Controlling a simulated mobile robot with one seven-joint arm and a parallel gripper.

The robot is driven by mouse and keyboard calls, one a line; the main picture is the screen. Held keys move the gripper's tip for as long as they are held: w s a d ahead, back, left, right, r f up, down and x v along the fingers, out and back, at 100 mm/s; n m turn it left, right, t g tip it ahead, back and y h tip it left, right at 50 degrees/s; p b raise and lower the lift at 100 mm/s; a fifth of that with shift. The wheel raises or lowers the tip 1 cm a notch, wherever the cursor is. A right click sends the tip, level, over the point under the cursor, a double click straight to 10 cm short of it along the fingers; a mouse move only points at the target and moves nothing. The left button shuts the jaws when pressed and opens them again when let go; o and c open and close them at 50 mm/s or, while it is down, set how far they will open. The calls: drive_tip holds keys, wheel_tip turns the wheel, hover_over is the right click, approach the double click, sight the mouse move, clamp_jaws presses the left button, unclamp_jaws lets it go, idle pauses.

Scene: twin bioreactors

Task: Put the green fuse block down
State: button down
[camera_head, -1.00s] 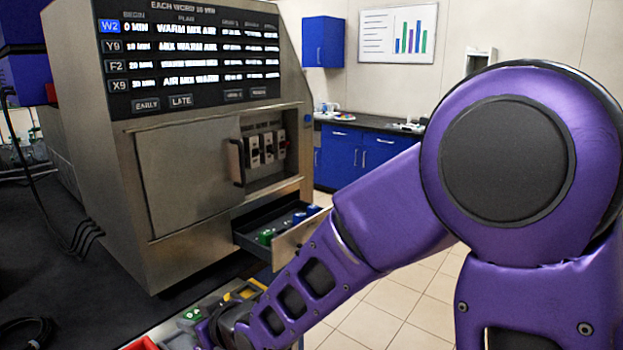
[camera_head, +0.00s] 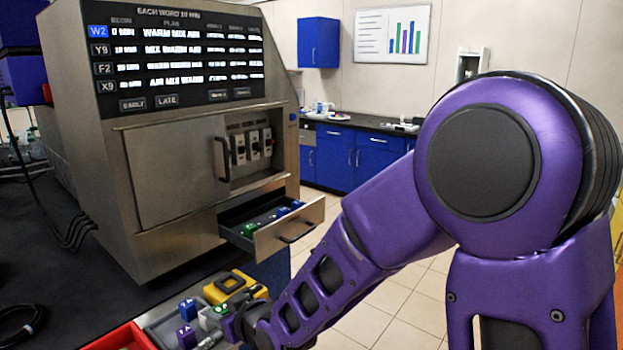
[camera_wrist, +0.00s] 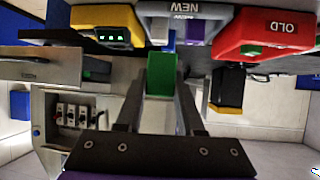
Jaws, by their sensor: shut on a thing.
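My gripper (camera_wrist: 161,88) is shut on the green fuse block (camera_wrist: 161,73), which sits between the two fingers in the wrist view. Behind the block are a grey tray marked NEW (camera_wrist: 188,11) and a red tray marked OLD (camera_wrist: 285,27). In the head view my gripper is low at the front, by the grey tray (camera_head: 165,323), with a green block (camera_head: 221,309) close to it. Whether the held block touches the tray cannot be told.
Blue (camera_head: 188,309) and purple (camera_head: 186,337) blocks stand in the grey tray. The red tray (camera_head: 125,338) is to its left, a yellow device (camera_head: 232,284) behind. An open drawer (camera_head: 290,229) with green and blue blocks juts from the steel cabinet (camera_head: 175,180).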

drive_tip(key=w+d+f+m+t+h, duration=0.1)
drive_tip(key=w+d+f+m+h, duration=0.1)
drive_tip(key=d, duration=0.8)
drive_tip(key=w+d+f+m+t+h+p, duration=0.1)
drive_tip(key=w+d+f+m+h, duration=0.2)
drive_tip(key=d, duration=0.7)
drive_tip(key=w+d+f+m+t+h, duration=0.1)
drive_tip(key=w+d+f+m+h, duration=0.1)
drive_tip(key=d, duration=0.9)
drive_tip(key=shift+w+f+m+h, duration=0.4)
drive_tip(key=shift+w+m+h, duration=0.25)
drive_tip(key=shift+m, duration=0.25)
drive_tip(key=shift+d, duration=0.15)
